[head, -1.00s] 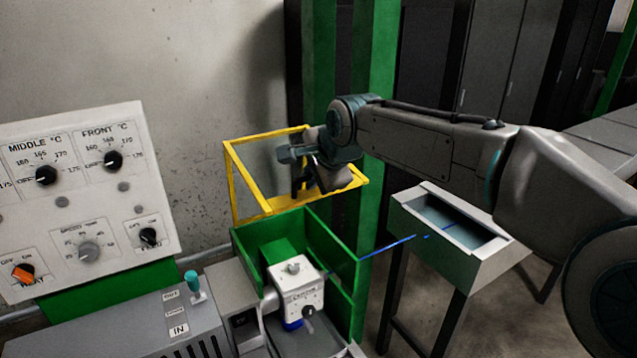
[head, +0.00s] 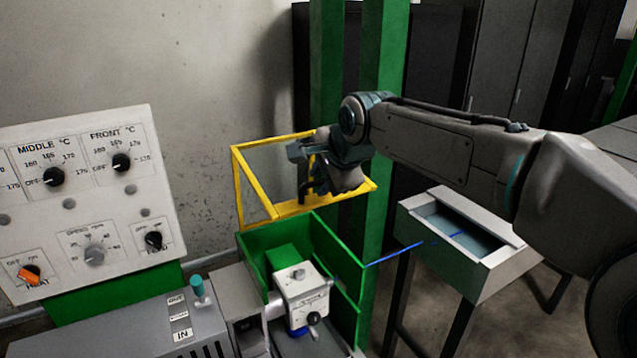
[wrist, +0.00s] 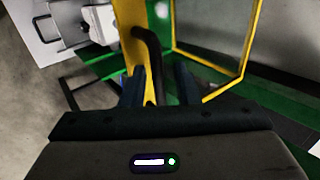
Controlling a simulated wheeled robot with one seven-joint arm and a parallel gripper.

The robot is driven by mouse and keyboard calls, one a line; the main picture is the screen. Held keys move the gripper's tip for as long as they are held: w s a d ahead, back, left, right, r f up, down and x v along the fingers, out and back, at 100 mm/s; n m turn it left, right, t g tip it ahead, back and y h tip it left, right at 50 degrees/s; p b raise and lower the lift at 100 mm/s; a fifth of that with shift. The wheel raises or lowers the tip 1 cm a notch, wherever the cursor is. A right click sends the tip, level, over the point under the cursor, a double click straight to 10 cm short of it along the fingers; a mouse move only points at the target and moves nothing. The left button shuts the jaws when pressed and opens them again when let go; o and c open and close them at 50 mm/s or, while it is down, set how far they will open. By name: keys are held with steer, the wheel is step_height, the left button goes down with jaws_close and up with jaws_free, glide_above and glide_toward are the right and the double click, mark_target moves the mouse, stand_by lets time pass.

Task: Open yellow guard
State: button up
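The yellow guard (head: 257,184), a yellow frame with see-through panels, stands raised above the green machine box (head: 338,244) in the head view. It also shows in the wrist view (wrist: 249,45). My gripper (head: 312,192) is at the guard's right part. In the wrist view, my gripper (wrist: 158,84) has its two dark fingers apart, with a dark curved handle (wrist: 149,48) running down between them beside a yellow bar. The fingers do not look closed on the handle. Their exact contact with it is hidden.
A control panel (head: 88,215) with several knobs stands at the left. A white machine head (head: 303,291) sits inside the green box. A blue cable (head: 397,252) runs right to a grey trough (head: 418,213). A green post (head: 381,130) stands behind my arm.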

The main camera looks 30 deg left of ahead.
steer(key=b+v, duration=0.2)
steer(key=v, duration=1)
steer(key=shift+s+d, duration=0.15)
steer(key=d+f+n+h+b, duration=0.1)
steer(key=d+f+h, duration=0.1)
steer(key=d+f, duration=0.45)
steer(key=d+f+n+t+h+b, duration=0.15)
steer(key=d+f, duration=0.25)
steer(key=d, duration=0.6)
steer(key=d+f+n+h, duration=0.1)
steer(key=d+f+h, duration=0.1)
steer(key=d+f, duration=0.45)
steer(key=s+d+f+n, duration=0.1)
steer(key=s+d+f, duration=0.5)
steer(key=d, duration=0.3)
steer(key=s+d+f+n+g+h+b, duration=0.1)
steer(key=s+d+f, duration=0.4)
steer(key=d, duration=0.4)
steer(key=shift+s+f, duration=0.35)
steer(key=shift+f, duration=0.15)
steer(key=shift+a+g+h, duration=0.15)
steer(key=shift+g+h, duration=0.1)
